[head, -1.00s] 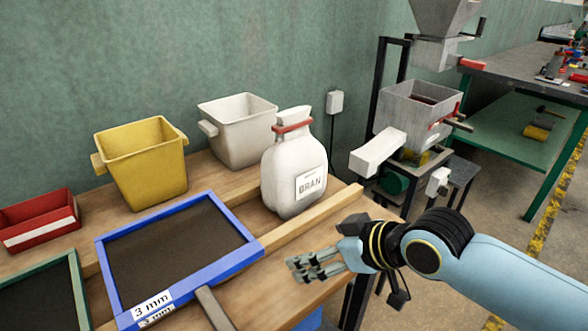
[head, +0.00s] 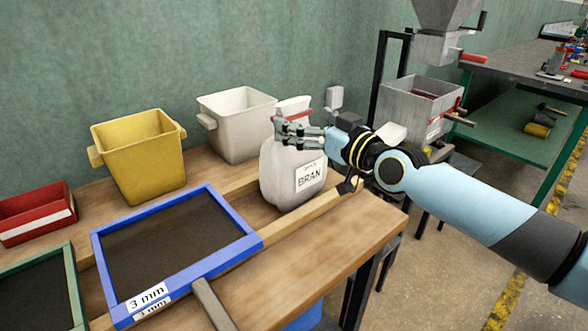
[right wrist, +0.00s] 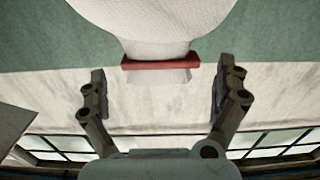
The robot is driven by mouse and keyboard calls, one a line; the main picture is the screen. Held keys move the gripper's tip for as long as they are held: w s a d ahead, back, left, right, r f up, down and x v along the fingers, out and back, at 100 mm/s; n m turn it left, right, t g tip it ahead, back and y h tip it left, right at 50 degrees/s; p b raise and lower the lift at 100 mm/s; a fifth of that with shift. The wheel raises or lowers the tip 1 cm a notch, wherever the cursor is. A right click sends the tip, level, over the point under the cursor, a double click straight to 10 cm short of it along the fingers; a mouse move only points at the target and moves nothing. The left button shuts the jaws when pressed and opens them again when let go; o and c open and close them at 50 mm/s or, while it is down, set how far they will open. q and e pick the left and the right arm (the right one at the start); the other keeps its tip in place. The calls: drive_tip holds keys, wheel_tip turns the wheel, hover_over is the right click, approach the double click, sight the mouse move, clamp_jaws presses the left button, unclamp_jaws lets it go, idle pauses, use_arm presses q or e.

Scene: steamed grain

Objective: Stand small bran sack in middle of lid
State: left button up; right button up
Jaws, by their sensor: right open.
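The white bran sack (head: 290,185), with a BRAN label, stands upright on the wooden bench near its back right part. My right gripper (head: 279,132) is open at the height of the sack's neck and partly hides it in the head view. In the right wrist view the sack (right wrist: 155,18) appears upside down. Its red neck tie (right wrist: 160,62) lies between and just beyond the open fingertips (right wrist: 160,80), with a gap on both sides. I cannot pick out a lid in these views. My left gripper is not in view.
A white bin (head: 237,125) stands close behind the sack, left of it. A yellow bin (head: 140,160), a red tray (head: 35,215) and a blue-framed sieve (head: 180,278) lie further left. A wooden rail (head: 312,212) runs before the sack. The bench's front right is clear.

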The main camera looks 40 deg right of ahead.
sight(297, 113)
drive_tip(key=w+b, duration=0.1)
drive_tip(key=w, duration=0.3)
drive_tip(key=shift+w, duration=0.3)
drive_tip(key=shift+c, duration=0.5)
drive_tip(key=c, duration=1.6)
drive_tip(key=shift+r, duration=0.3)
drive_tip(key=shift+c, duration=0.3)
drive_tip(key=shift+r, duration=0.1)
